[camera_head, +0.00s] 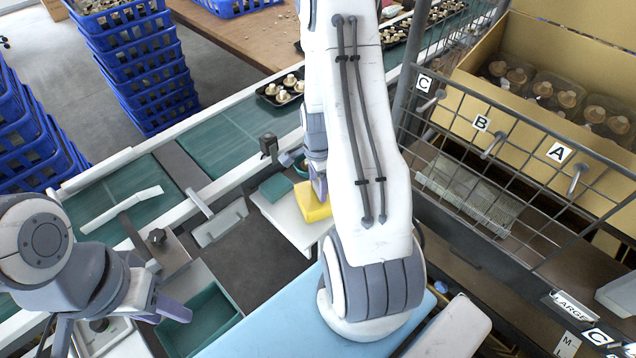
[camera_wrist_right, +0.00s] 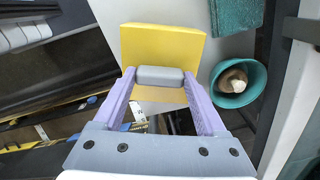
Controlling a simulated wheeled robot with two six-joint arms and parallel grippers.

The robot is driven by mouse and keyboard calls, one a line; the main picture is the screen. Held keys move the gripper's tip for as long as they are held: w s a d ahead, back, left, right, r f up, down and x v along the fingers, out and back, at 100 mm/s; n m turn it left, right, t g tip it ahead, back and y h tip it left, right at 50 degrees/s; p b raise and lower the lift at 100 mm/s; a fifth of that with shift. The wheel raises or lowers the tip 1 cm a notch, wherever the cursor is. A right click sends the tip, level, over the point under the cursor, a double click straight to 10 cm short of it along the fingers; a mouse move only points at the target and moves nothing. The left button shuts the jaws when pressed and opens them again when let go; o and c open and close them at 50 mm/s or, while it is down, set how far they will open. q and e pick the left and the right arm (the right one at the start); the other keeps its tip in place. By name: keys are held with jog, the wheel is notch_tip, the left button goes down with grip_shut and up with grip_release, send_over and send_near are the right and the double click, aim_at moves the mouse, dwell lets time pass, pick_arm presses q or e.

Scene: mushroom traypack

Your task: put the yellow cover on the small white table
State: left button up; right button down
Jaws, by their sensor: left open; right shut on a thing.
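The yellow cover (camera_head: 311,205) is at the small white table (camera_head: 290,222) in the head view, partly hidden behind my right arm. My right gripper (camera_head: 319,187) is at the cover. In the right wrist view, the gripper's (camera_wrist_right: 160,77) purple fingers are shut on a grey grip piece in front of the yellow plate (camera_wrist_right: 165,45). White tabletop (camera_wrist_right: 108,15) shows beyond the plate. Whether the cover rests on the tabletop or hangs just above it, I cannot tell. My left gripper (camera_head: 168,312) is open and empty at the lower left, away from the cover.
A folded teal cloth (camera_head: 276,187) lies on the white table. A teal bowl holding a mushroom (camera_wrist_right: 237,85) is right of the cover in the wrist view. A mushroom tray (camera_head: 281,89) is on the conveyor. A wire rack (camera_head: 510,165) stands right of my right arm.

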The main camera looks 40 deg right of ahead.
jog(key=shift+f, duration=0.2)
grip_release()
jog(key=shift+r, duration=0.25)
notch_tip(320, 180, up, 12)
